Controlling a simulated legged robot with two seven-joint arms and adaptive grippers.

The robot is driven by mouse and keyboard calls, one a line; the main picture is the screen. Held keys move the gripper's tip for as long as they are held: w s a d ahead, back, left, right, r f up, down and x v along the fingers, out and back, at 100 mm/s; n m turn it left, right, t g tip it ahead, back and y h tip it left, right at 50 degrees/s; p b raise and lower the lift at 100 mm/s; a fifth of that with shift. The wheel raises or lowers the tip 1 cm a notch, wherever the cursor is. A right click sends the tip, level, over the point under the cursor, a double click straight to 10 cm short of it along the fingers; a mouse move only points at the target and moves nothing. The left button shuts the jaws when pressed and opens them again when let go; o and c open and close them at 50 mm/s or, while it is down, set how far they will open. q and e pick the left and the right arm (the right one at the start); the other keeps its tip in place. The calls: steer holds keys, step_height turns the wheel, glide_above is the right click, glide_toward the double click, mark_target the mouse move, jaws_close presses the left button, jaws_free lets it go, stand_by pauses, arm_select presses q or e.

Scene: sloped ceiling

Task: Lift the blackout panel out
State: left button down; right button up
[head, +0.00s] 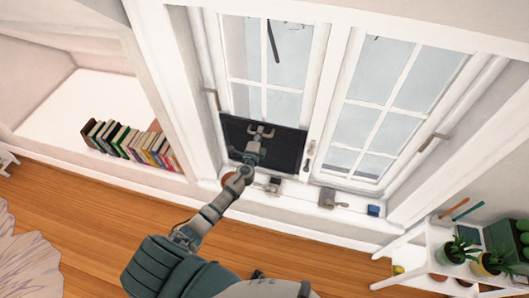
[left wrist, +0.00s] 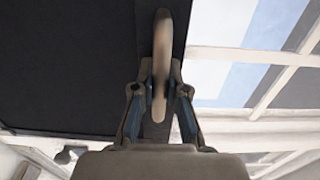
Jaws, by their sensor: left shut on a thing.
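The blackout panel (head: 287,146) is a dark, flat rectangle across the lower part of the left window. In the head view it sits a little askew to the window bars; I cannot tell whether it touches the frame. My left gripper (head: 261,132) is at the panel's upper middle. In the left wrist view, the dark panel (left wrist: 65,65) fills the left side, and a pale upright handle (left wrist: 161,60) stands in front of it. My left gripper (left wrist: 158,100) is shut on this handle, one finger each side. My right gripper is not in view.
Small grey items (head: 328,198) and a blue block (head: 373,210) are on the white sill (head: 300,203). A row of books (head: 125,140) stands in the left alcove. A white plant shelf (head: 425,238) is at lower right. Wooden floor (head: 90,215) lies open at left.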

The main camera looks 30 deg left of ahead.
arm_select(q)
steer(key=shift+r+p, duration=0.55)
steer(key=shift+r, duration=0.35)
steer(key=shift+r+p, duration=1.2)
steer(key=shift+r, duration=0.15)
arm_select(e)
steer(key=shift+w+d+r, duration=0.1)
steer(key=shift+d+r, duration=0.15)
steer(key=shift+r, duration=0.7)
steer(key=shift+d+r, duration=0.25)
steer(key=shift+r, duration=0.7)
arm_select(q)
steer(key=r+p+v, duration=0.2)
steer(key=v, duration=1)
steer(key=shift+s+r, duration=0.2)
steer(key=shift+s, duration=0.15)
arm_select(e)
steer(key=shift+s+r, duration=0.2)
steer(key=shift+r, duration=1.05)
